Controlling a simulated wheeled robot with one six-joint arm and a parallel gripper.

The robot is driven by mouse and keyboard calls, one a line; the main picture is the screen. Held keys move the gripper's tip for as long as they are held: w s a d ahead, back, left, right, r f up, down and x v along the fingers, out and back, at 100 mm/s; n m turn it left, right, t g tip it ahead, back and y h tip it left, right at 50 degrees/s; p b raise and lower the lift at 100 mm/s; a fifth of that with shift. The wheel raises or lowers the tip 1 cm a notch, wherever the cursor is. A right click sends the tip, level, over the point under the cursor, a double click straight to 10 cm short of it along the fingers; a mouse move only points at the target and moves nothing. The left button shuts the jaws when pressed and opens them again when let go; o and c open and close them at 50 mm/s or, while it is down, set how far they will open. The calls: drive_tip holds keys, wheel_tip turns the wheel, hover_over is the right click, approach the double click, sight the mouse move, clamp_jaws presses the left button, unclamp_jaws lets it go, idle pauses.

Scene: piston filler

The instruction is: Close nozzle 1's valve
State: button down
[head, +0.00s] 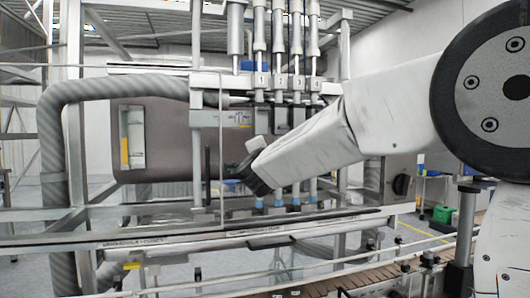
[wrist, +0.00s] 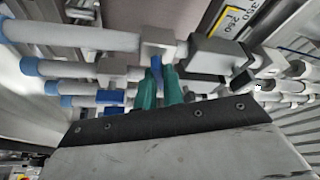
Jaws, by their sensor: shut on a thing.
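My gripper (wrist: 161,86) has teal fingers, shut on a blue valve handle (wrist: 156,66). The handle sticks out from a pale valve block (wrist: 158,41) on the uppermost nozzle tube (wrist: 100,36) in the wrist view. It appears crosswise to that tube. In the head view my gripper (head: 249,175) reaches left across the nozzle row; its fingertips and the held handle are not clear there. Number plates (head: 261,82) mark the nozzles, but they are too small to tell which is nozzle 1.
Neighbouring nozzles with blue tips (head: 277,203) hang close by. Another blue handle (wrist: 110,97) in the wrist view lies along its tube. A dark box (wrist: 218,54) sits beside the held valve. A metal frame post (head: 205,150) and a conveyor (head: 370,278) are near.

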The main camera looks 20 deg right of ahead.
drive_tip(key=m+g, duration=0.2)
drive_tip(key=m, duration=0.3)
idle(0.6)
drive_tip(key=c, duration=1.5)
unclamp_jaws()
drive_tip(key=shift+s, duration=0.1)
drive_tip(key=v, duration=0.7)
drive_tip(key=shift+s+a, duration=0.2)
drive_tip(key=shift+s, duration=0.1)
drive_tip(key=shift+r, duration=0.1)
